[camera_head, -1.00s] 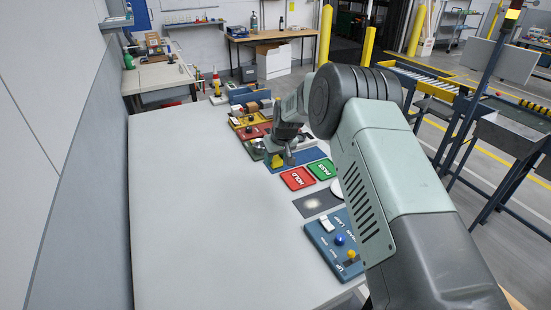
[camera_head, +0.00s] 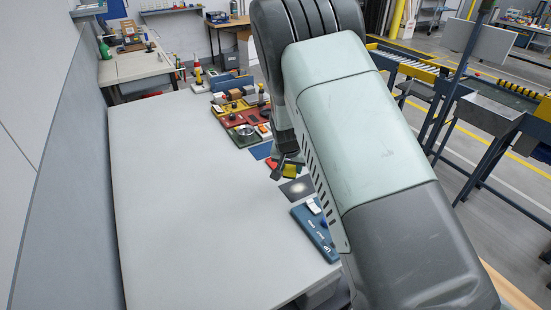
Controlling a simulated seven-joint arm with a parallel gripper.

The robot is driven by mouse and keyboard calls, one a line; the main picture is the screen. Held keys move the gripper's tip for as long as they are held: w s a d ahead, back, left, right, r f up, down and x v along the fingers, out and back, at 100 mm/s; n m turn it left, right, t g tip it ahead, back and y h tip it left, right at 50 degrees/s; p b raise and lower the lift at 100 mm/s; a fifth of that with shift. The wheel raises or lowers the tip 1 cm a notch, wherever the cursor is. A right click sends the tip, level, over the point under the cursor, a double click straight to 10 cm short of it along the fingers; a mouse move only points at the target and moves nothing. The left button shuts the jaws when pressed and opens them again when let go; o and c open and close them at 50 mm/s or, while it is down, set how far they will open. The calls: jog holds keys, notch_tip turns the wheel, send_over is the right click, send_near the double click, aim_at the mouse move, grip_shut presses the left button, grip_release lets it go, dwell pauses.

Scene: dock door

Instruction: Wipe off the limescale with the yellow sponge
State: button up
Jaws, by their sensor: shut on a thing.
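The yellow sponge (camera_head: 291,171) is held in my gripper (camera_head: 282,168), whose dark fingers are shut on it. Only part of the sponge shows beside the fingers. The limescale is a pale, blurry spot (camera_head: 299,187) on a dark grey plate (camera_head: 287,191) lying on the table. My gripper and the sponge are just beyond this plate, close to its far edge. I cannot tell whether the sponge touches anything. My arm covers the right end of the plate.
A blue switch panel (camera_head: 318,232) lies nearer, partly behind my arm. Colored boards (camera_head: 228,120) with a round metal dish (camera_head: 245,130) and knobs stand farther back. A blue mat (camera_head: 261,150) lies behind the gripper. The table's left side (camera_head: 180,190) is bare.

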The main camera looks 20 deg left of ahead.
jog(key=shift+s+d, duration=0.15)
jog(key=shift+d, duration=0.15)
jog(key=shift+f, duration=0.2)
jog(key=shift+c, duration=0.6)
jog(key=shift+f, duration=3.55)
jog(key=shift+c, duration=0.5)
jog(key=shift+w+d+r, duration=0.2)
jog(key=shift+w+d, duration=0.2)
jog(key=shift+w+d+f, duration=0.2)
jog(key=shift+w+d, duration=0.05)
jog(key=shift+w+d+r, duration=0.15)
jog(key=shift+w+d, duration=0.35)
jog(key=shift+w, duration=0.05)
jog(key=shift+w+d+f, duration=0.15)
jog(key=shift+w+d, duration=0.55)
jog(key=shift+w+d+f, duration=0.1)
jog(key=shift+w+d, duration=0.55)
jog(key=shift+d, duration=0.05)
jog(key=shift+s+a, duration=2.5)
jog(key=shift+a, duration=0.05)
jog(key=shift+r, duration=3.9)
